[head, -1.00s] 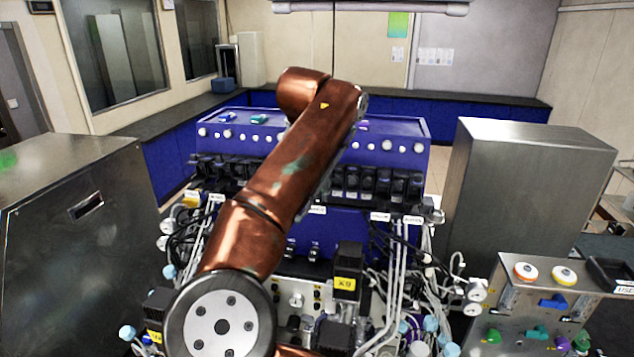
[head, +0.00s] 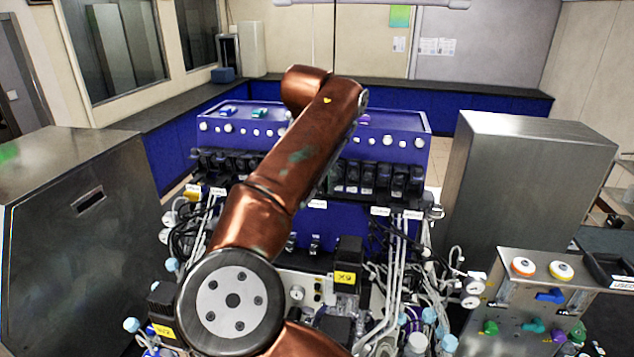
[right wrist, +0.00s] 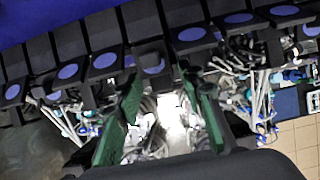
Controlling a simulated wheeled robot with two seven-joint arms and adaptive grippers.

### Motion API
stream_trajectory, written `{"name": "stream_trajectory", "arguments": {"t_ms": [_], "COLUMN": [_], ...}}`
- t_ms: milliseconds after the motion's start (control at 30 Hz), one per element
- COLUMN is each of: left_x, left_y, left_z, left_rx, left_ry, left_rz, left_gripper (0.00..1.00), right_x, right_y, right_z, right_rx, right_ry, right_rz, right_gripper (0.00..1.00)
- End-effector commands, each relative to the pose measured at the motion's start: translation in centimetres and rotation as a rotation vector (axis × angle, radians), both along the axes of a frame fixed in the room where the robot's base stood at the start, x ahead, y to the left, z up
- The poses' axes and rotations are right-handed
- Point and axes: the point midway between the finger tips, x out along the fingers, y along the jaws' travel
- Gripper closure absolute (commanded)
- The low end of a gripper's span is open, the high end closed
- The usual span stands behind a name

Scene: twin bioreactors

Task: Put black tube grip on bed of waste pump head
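My right gripper (right wrist: 160,84) shows in the right wrist view with its two green-padded fingers spread apart. I see nothing clearly held between them. Beyond the fingertips is a row of black pump heads (right wrist: 103,62) with blue round marks. The same row of black pump heads (head: 398,180) runs along the front of the blue bioreactor unit in the head view. I cannot tell which one is the waste pump head. I cannot make out the black tube grip among the dark parts and tubes. A copper arm of mine hides the middle of the row. My left gripper is not in view.
White tubes (head: 400,265) and cables hang below the pump row on both sides. A black block with a yellow label (head: 345,278) stands low in the middle. Steel cabinets stand left (head: 75,215) and right (head: 530,180). A steel panel with coloured knobs (head: 535,300) is at lower right.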

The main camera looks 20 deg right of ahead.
Motion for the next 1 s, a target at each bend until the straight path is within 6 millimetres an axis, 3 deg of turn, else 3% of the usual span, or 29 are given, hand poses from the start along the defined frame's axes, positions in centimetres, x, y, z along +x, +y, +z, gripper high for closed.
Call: {"name": "stream_trajectory", "arguments": {"t_ms": [267,700,1000], "left_x": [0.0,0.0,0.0], "left_y": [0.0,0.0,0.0], "left_z": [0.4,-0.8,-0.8], "left_rx": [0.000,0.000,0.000], "left_ry": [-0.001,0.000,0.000], "left_rz": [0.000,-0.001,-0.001], "left_gripper": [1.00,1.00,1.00], "right_x": [-0.1,-2.8,-3.6], "right_y": [0.0,1.9,2.6], "right_z": [0.7,8.6,11.3], "right_rx": [-0.001,-0.001,-0.001], "right_ry": [-0.003,-0.002,0.000], "right_rz": [0.000,0.000,-0.001], "right_gripper": [0.65,0.65,0.65]}}
